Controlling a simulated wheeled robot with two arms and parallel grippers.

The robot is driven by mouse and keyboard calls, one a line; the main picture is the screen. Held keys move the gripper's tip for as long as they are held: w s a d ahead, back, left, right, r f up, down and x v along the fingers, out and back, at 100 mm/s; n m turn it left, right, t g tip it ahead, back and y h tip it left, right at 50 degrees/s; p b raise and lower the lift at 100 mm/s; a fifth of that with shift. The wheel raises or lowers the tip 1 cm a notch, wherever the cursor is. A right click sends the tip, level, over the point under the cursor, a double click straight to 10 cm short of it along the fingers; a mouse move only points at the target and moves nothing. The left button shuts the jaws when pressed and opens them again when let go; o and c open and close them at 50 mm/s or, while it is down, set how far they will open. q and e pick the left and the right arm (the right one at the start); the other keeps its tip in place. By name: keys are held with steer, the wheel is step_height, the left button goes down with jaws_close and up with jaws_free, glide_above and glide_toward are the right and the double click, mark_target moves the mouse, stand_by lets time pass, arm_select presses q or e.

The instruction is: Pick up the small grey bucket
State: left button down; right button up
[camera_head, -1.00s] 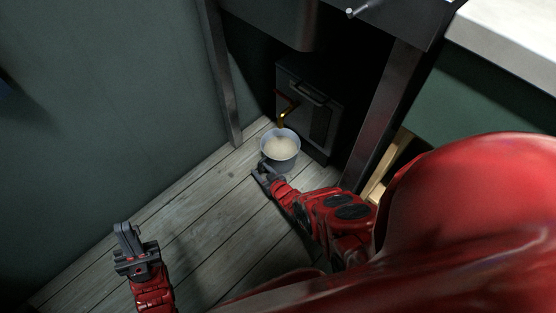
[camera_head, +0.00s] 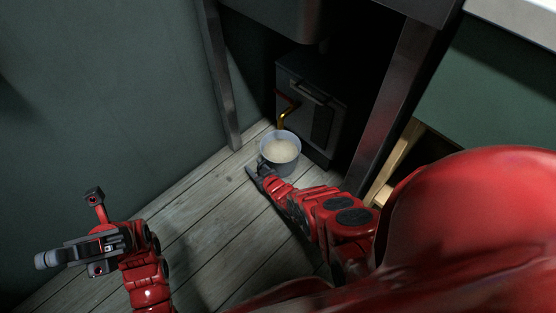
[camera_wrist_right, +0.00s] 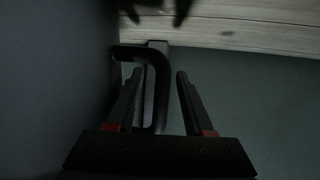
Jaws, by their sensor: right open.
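The small grey bucket (camera_head: 280,167) stands upright on the plank floor in front of a dark metal box, with pale content inside. My right gripper (camera_head: 257,170) is low at its near left side, by the handle. In the right wrist view the right gripper (camera_wrist_right: 160,74) is open, with a dark curved handle (camera_wrist_right: 159,95) between its fingers; contact cannot be told. A dark grey surface at left there seems to be the bucket's side. My left gripper (camera_head: 48,258) is away at the lower left, apart from the bucket; its jaw opening is unclear.
A metal post (camera_head: 222,85) and green wall (camera_head: 120,90) are to the left, a table leg (camera_head: 392,105) to the right. Plank floor (camera_head: 205,215) is clear left of the bucket.

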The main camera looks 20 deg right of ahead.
jaws_close()
stand_by(1.4)
